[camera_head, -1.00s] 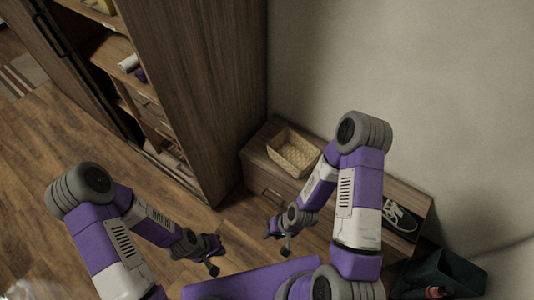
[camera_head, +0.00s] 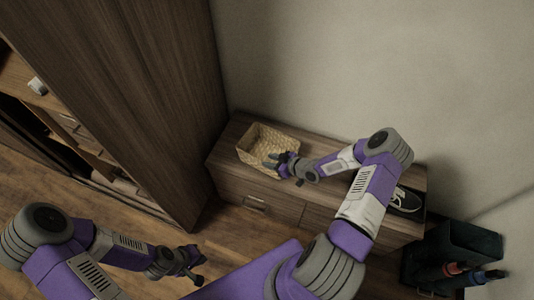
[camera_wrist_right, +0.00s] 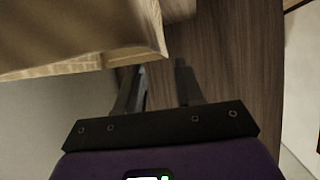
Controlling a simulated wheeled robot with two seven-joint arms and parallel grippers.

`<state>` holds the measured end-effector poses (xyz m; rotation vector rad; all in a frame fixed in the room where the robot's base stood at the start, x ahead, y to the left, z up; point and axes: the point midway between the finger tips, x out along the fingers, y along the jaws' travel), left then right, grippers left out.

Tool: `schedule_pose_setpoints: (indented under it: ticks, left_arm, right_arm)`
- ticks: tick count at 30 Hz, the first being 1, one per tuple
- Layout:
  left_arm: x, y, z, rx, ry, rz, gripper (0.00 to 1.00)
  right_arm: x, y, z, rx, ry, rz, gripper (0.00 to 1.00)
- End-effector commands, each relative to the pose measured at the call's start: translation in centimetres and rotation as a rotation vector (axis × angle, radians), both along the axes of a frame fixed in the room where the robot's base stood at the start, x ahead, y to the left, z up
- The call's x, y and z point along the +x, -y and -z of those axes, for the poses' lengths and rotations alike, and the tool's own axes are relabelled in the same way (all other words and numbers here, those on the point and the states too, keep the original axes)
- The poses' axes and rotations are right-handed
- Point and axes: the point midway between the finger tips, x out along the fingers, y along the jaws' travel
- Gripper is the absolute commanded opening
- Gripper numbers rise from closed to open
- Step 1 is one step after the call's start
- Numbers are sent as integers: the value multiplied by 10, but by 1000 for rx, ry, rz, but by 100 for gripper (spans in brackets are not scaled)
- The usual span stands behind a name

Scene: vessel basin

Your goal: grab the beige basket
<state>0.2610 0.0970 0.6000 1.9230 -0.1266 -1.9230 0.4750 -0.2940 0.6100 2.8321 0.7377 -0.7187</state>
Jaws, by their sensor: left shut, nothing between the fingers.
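The beige woven basket (camera_head: 255,140) sits upright on top of a low wooden cabinet, near its left end. My right gripper (camera_head: 274,160) is at the basket's front right side in the head view. In the right wrist view the basket (camera_wrist_right: 70,40) fills the upper left, and the two fingers of the right gripper (camera_wrist_right: 162,75) stand apart with dark wood visible between them. The left fingertip is close to the basket's edge; I cannot tell whether it touches. My left gripper (camera_head: 197,268) is shut and empty, low over the floor, far from the basket.
The low cabinet (camera_head: 233,180) stands against the wall, with a sneaker (camera_head: 405,200) at its right end. A tall wooden wardrobe (camera_head: 150,90) rises just left of the basket. A dark bin (camera_head: 455,250) stands at the lower right.

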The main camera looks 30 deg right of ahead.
Motion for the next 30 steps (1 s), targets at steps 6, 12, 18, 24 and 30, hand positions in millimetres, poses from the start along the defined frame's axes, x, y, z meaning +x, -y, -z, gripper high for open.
schedule_pose_setpoints:
  ticks: [6, 12, 18, 24, 30]
  left_arm:
    - [0, 0, 9, 0, 0, 0, 0]
    - [0, 0, 20, 0, 0, 0, 0]
    - [0, 0, 19, 0, 0, 0, 0]
    - [0, 0, 19, 0, 0, 0, 0]
    - [0, 0, 19, 0, 0, 0, 0]
  right_arm:
    - [16, -12, 12, 4, -1, 0, 37]
    - [38, -26, 27, 3, -3, -1, 37]
    - [42, -27, 27, 2, -3, 1, 37]
    - [42, -27, 27, 2, -3, 1, 15]
    - [41, -27, 27, 2, -3, 1, 0]
